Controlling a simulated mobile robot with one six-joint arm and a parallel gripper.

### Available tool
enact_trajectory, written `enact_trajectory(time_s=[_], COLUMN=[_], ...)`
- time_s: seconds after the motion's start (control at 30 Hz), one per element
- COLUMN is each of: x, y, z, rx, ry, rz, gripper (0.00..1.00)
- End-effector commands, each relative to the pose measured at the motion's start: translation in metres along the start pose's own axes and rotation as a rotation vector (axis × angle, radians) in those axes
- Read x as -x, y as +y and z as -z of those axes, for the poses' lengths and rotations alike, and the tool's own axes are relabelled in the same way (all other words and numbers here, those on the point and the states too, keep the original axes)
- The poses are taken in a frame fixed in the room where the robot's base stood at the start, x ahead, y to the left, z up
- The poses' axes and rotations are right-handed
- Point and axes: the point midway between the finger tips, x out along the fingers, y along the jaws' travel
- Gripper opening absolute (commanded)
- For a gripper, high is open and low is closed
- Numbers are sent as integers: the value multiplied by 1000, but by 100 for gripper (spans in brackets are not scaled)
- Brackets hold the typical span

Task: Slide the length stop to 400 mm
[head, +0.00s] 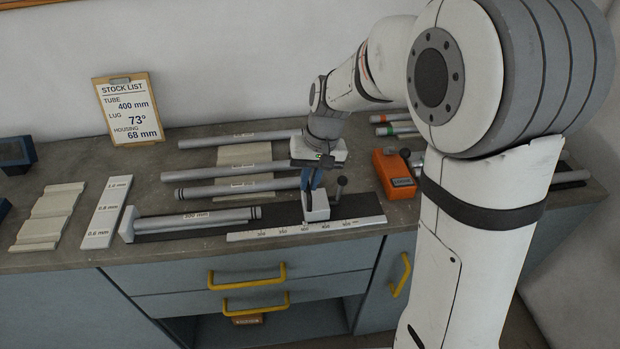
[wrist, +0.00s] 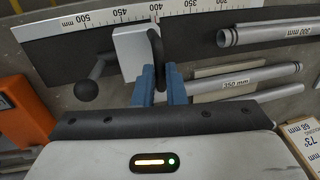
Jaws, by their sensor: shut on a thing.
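The length stop (head: 316,208) is a white block on a dark rail behind the white millimetre scale (head: 270,234). In the head view it stands around the 400 to 450 marks; the exact reading cannot be told. In the wrist view the stop (wrist: 131,52) has a black-knobbed lever (wrist: 88,89) at its left and a black upright part (wrist: 156,48) at its right. My gripper (head: 313,184) is above the stop, and its blue fingers (wrist: 160,82) are shut on it. The fingertips are partly hidden.
A labelled tube (head: 190,219) lies on the jig left of the stop, its right end apart from it. Other tubes (head: 225,171) lie behind. An orange box (head: 394,174) stands at the right. The stock list (head: 128,108) reads tube 400 mm.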

Motion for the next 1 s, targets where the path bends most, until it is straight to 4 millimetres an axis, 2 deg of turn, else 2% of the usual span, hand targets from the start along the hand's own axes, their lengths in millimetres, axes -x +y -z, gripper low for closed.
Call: enact_trajectory(time_s=[0.77, 0.8, 1.0], x=[0, 0, 0], y=[-4, -4, -3], z=[0, 0, 0], rx=[0, 0, 0], ry=[1, 1, 1], rz=[1, 1, 0], gripper=[0, 13, 29])
